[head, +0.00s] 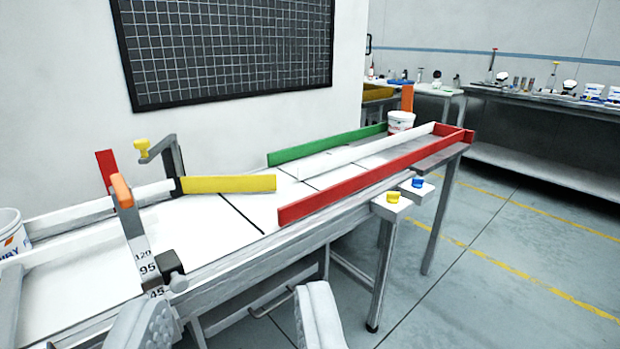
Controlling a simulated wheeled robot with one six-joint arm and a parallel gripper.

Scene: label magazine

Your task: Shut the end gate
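A long white label magazine table (90,278) runs from the lower left to the upper right. A yellow bar (228,184) reaches right from a dark block on the table's back side. A grey lever with an orange handle (122,190) stands across the near left part, above a scale marked 120, 95, 45. A long red rail (370,178) and a green rail (325,146) flank a white rail (370,152); a short red piece (467,136) sits at the far end. I cannot tell which part is the end gate. My gripper (237,305) is open and empty, in front of the table's near edge.
Yellow and blue buttons (393,197) sit on small white boxes at the table's front edge. White buckets stand at the far left (12,235) and behind the rails (400,121). A cluttered steel bench (540,102) is at the back right. The floor at right is clear.

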